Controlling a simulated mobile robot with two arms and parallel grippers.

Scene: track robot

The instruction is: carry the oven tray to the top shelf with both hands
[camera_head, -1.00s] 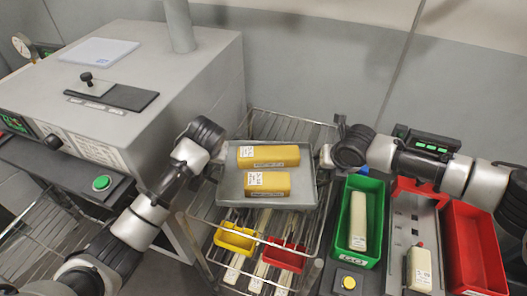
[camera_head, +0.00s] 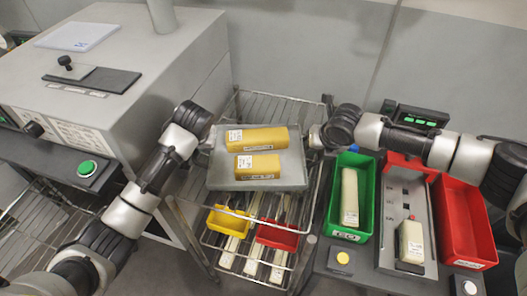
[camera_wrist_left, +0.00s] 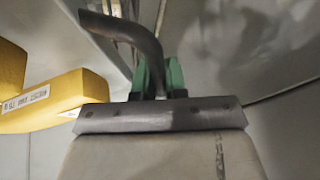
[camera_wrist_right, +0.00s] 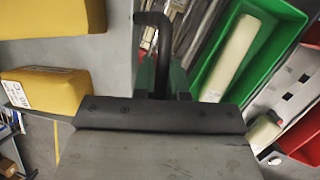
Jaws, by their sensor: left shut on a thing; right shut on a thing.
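The grey oven tray (camera_head: 225,176) bears two yellow blocks with white labels, a far one (camera_head: 258,140) and a near one (camera_head: 257,166). It is over the wire rack (camera_head: 262,104), whose top shelf shows behind it; I cannot tell whether they touch. My left gripper (camera_head: 207,139) is shut on the tray's left handle, a dark bent bar in the left wrist view (camera_wrist_left: 140,38). My right gripper (camera_head: 317,138) is shut on the right handle, which shows in the right wrist view (camera_wrist_right: 158,40). Both blocks lie inside the tray.
A large grey machine (camera_head: 150,75) stands left of the rack. On a lower rack level are a yellow bin (camera_head: 228,222) and a red bin (camera_head: 277,237). A green bin (camera_head: 365,195) and a larger red bin (camera_head: 465,225) stand at the right.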

